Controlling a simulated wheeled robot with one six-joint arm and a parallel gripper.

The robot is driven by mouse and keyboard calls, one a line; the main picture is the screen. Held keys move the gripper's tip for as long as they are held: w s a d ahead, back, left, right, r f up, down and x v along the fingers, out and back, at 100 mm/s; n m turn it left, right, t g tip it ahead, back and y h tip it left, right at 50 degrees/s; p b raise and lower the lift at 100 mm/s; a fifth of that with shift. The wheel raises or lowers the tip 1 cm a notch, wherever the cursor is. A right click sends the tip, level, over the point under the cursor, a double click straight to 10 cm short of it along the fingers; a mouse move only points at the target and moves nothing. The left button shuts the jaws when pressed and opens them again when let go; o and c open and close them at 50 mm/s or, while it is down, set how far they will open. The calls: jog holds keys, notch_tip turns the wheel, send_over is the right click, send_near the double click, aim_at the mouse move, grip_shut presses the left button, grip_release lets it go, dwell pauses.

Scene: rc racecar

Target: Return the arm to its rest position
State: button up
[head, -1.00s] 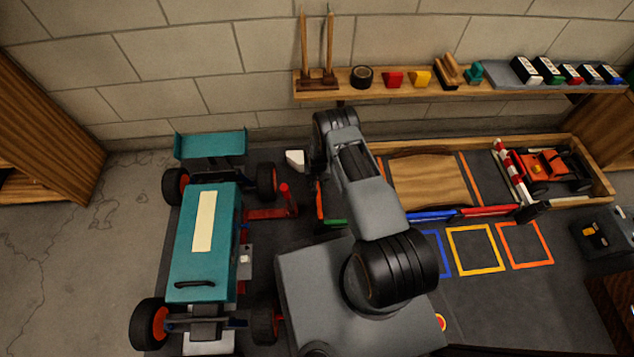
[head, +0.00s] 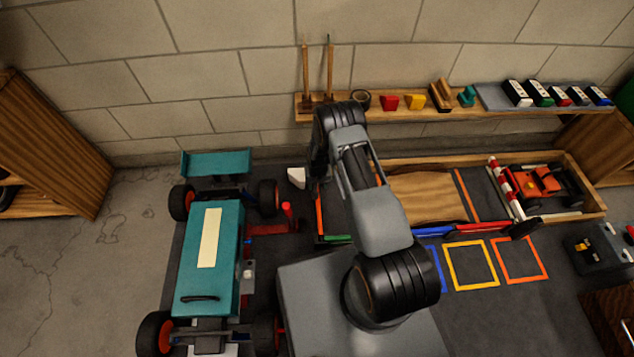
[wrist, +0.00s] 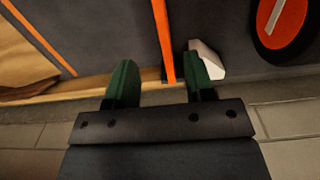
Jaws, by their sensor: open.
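My arm (head: 365,200) rises from my base in the middle of the head view, bent over the workbench with its far end folded down. In the wrist view my gripper (wrist: 160,85) is open, with two green fingers apart. No object is held between them; an orange strip passes behind the gap. A white wedge-shaped piece (wrist: 207,60) lies behind the right finger; it also shows in the head view (head: 297,177), left of the arm's far end. The fingers are hidden behind the arm in the head view.
A teal racecar (head: 210,255) stands on the left. A wooden track tray (head: 590,205) with an orange car (head: 540,185) lies at right. A wall shelf (head: 420,110) holds several items. Blue, yellow and orange outlined squares (head: 470,287) on the bench are empty.

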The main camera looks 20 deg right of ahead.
notch_tip(320, 180, up, 45)
jog(key=s+n+t+p, duration=0.1)
jog(key=t+p, duration=0.1)
jog(key=p, duration=1.5)
jog(key=s+r+p, duration=0.6)
jog(key=s+r, duration=0.1)
jog(key=r, duration=0.5)
jog(key=s+r+n+t+p, duration=0.1)
jog(key=s+r+p, duration=0.5)
jog(key=r, duration=0.6)
jog(key=s+r+p, duration=0.7)
jog(key=s+r, duration=0.1)
jog(key=r, duration=0.4)
jog(key=shift+s+a+r+t, duration=0.2)
jog(key=shift+s+r+t, duration=0.1)
jog(key=shift+c, duration=0.2)
jog(key=shift+c, duration=0.4)
